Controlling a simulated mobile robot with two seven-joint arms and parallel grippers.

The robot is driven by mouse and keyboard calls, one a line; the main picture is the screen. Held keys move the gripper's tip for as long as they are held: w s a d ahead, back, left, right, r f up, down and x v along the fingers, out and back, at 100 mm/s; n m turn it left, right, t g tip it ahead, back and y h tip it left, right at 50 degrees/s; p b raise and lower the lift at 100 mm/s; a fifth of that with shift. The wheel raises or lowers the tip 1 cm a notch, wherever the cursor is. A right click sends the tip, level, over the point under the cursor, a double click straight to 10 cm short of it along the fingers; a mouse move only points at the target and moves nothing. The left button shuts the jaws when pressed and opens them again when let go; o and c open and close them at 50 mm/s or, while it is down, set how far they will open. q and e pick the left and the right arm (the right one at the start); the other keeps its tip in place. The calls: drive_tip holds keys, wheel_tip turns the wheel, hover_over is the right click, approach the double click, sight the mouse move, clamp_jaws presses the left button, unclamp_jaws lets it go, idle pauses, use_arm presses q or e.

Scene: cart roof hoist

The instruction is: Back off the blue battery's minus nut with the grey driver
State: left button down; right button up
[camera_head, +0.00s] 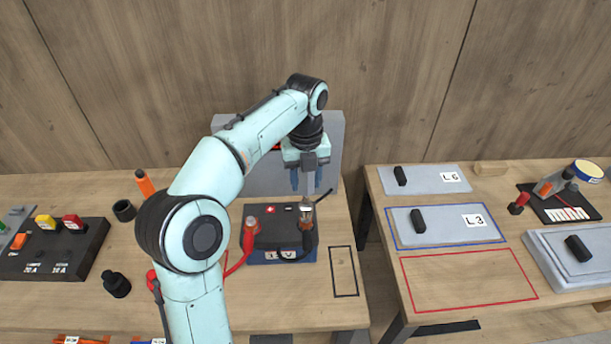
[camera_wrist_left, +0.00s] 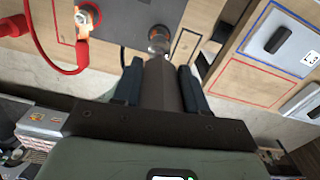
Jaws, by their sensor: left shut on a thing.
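The blue battery (camera_head: 268,257) with a dark top stands on the left table. A red clamp and cable sit on its left terminal (camera_head: 251,228); a black cable runs to its right, minus terminal (camera_head: 305,222). My left gripper (camera_head: 308,184) is above the minus terminal, with blue fingers shut on the grey driver (camera_wrist_left: 165,88). The driver points down at the metallic minus nut (camera_wrist_left: 158,38) in the left wrist view, its end at or just above it; contact cannot be told. The driver is mostly hidden by the fingers in the head view. My right gripper is not in view.
A grey panel (camera_head: 332,140) stands behind the battery. A black switch box (camera_head: 55,250) and dark round sockets (camera_head: 117,284) are at left. The right table holds grey lids (camera_head: 445,232) and a black tool mat (camera_head: 558,207). A black-outlined patch (camera_head: 344,271) right of the battery is clear.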

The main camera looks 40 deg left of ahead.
use_arm(q)
drive_tip(key=shift+f+b, duration=0.35)
drive_tip(key=shift+f, duration=0.65)
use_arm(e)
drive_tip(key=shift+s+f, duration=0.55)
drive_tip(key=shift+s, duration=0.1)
use_arm(q)
drive_tip(key=n, duration=0.5)
drive_tip(key=shift+s, duration=0.1)
drive_tip(key=n, duration=0.5)
drive_tip(key=shift+s+r, duration=0.1)
drive_tip(key=shift+s, duration=0.1)
drive_tip(key=shift+w+r+p, duration=0.15)
drive_tip(key=shift+r+p, duration=0.45)
drive_tip(key=shift+r, duration=2.95)
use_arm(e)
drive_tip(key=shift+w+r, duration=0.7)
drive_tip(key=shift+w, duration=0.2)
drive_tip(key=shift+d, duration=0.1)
